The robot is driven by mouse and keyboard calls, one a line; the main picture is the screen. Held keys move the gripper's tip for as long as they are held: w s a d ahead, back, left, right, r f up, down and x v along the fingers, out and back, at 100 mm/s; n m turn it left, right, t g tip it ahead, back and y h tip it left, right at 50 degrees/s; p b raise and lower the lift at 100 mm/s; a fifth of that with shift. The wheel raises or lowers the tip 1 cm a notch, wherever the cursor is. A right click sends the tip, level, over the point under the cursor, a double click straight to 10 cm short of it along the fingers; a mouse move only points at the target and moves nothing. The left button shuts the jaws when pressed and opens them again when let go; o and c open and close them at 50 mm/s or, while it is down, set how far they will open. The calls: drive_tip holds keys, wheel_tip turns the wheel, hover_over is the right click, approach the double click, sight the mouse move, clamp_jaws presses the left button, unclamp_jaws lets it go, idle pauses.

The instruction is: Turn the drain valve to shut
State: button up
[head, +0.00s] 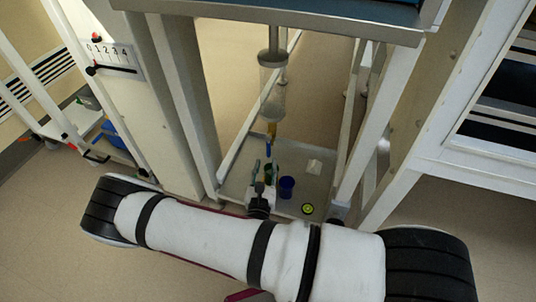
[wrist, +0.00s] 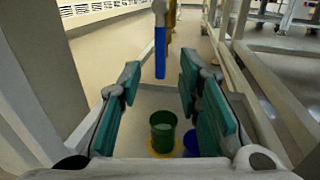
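The drain valve hangs below a clear cylinder (head: 272,92) under the glovebox. Its brass body (head: 271,129) carries a blue handle (head: 267,148). In the wrist view the blue handle (wrist: 160,52) points straight down, with the brass body (wrist: 171,22) behind it at the top. My gripper (head: 262,170) is low over the tray, just below the handle in the head view. In the wrist view my gripper (wrist: 158,88) is open, its teal fingers either side of an empty gap. The handle lies ahead, roughly centred between them; contact does not show.
A metal tray (head: 232,184) below holds a blue cup (head: 287,187), a small white block (head: 314,167) and a yellow-green disc (head: 307,209). A green cup (wrist: 163,133) stands below the gripper. White frame posts (head: 376,130) flank the opening. A numbered panel (head: 111,55) is at left.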

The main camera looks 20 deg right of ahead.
sight(268, 150)
drive_tip(key=b+x, duration=0.2)
drive_tip(key=x, duration=0.4)
drive_tip(key=shift+w+d, duration=0.2)
drive_tip(key=shift+w, duration=0.2)
clamp_jaws()
